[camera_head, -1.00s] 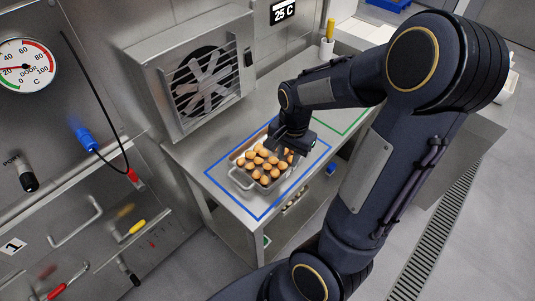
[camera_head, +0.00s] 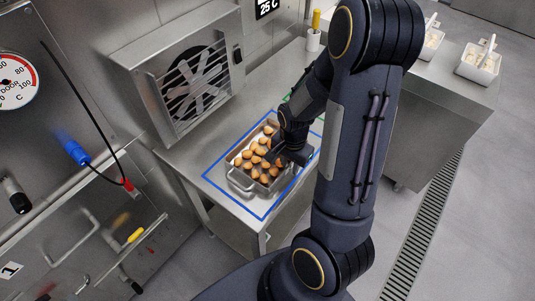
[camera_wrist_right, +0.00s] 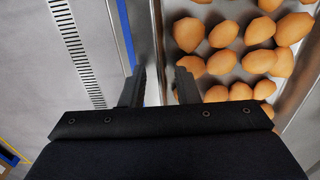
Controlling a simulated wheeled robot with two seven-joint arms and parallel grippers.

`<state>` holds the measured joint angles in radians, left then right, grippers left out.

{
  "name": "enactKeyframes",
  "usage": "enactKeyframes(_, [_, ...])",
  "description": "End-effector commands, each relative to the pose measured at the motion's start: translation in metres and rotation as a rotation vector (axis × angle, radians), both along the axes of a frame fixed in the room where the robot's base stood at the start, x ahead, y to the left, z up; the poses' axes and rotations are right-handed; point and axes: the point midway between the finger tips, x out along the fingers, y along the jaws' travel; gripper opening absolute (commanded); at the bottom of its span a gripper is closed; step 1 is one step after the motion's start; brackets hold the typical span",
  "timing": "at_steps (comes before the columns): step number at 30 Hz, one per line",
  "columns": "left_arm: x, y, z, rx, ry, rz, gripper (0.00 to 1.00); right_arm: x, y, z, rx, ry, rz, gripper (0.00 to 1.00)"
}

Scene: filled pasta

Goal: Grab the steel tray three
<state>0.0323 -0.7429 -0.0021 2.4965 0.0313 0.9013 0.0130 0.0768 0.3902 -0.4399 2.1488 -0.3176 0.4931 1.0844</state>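A steel tray (camera_head: 241,185) holds several brown, rounded pieces (camera_head: 262,162) and lies inside a blue outline on the steel table. No number can be read on it. My right gripper (camera_head: 289,157) is low at the tray's right long side. In the right wrist view my right gripper's fingers (camera_wrist_right: 160,88) are apart, one outside the tray's side wall (camera_wrist_right: 157,40) and one over the inside, beside the pieces. A gap shows between the fingers, and I see no firm hold on the wall. My left gripper is out of view.
The blue outline (camera_head: 222,192) marks the table; a green outline is partly hidden behind my right arm. A fan unit (camera_head: 190,85) stands behind the tray on the left. White containers (camera_head: 479,66) stand on a counter at the right.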

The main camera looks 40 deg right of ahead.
Motion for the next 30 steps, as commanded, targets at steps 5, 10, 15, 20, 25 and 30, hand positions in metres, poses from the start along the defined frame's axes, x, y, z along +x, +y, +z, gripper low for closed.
enactKeyframes(5, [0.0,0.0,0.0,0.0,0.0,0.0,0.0,0.0,0.0,0.0,0.0,0.0,0.0,0.04])
enactKeyframes(10, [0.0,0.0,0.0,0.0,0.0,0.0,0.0,0.0,0.0,0.0,0.0,0.0,0.0,0.0])
enactKeyframes(15, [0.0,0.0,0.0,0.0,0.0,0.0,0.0,0.001,0.0,0.001,0.0,-0.002,0.0,0.0])
enactKeyframes(20, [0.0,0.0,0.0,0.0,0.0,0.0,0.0,0.001,0.0,0.001,0.0,-0.002,0.0,0.0])
enactKeyframes(25, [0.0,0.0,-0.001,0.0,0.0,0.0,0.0,0.001,0.0,0.007,0.0,-0.003,0.0,0.0])
enactKeyframes(30, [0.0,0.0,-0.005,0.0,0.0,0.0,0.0,0.002,0.0,0.033,0.001,-0.011,0.0,0.0])
